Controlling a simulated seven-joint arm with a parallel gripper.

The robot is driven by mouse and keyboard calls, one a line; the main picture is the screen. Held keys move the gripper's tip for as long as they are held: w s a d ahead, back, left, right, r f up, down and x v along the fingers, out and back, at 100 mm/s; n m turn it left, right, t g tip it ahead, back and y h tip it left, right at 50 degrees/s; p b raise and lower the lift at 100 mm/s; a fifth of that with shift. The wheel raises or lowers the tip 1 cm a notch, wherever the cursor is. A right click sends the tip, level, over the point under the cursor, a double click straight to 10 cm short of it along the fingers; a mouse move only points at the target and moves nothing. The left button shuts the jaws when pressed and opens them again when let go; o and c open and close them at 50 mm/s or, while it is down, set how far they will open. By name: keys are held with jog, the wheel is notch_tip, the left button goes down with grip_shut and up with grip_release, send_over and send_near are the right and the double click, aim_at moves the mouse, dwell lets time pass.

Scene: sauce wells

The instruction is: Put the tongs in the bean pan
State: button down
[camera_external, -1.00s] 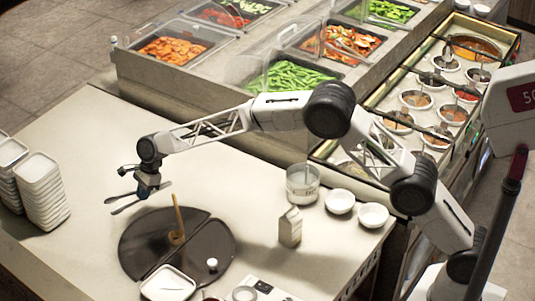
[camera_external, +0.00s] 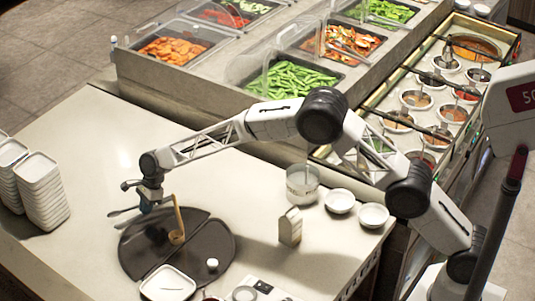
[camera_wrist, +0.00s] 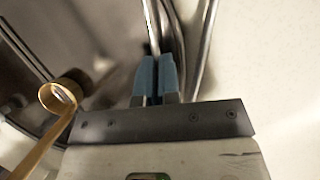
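The metal tongs (camera_external: 122,211) are in my gripper (camera_external: 150,205), above the left edge of a dark round board. In the wrist view, the blue-tipped fingers (camera_wrist: 157,78) are close together, with the silver tongs' arms (camera_wrist: 165,30) between and beside them, running out at the top. The exact grip point is partly hidden by the fingers. The bean pan (camera_external: 335,83), filled with green beans, sits in the food counter at the back middle, well away from my gripper.
The dark round board (camera_external: 215,250) has an upright wooden-coloured stick (camera_external: 178,220) close right of my gripper. A white tray (camera_external: 168,284) is in front. Stacked white dishes (camera_external: 42,190) stand left. A carton (camera_external: 290,227) and clear pot (camera_external: 302,183) stand right. A clear guard (camera_external: 245,66) is by the bean pan.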

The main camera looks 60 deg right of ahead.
jog(key=shift+f, duration=1.25)
jog(key=shift+f, duration=0.15)
jog(key=c, duration=1.3)
grip_release()
jog(key=shift+c, duration=0.2)
jog(key=v, duration=1)
jog(key=shift+r, duration=0.35)
jog(key=shift+v, duration=0.8)
jog(key=shift+d, duration=0.1)
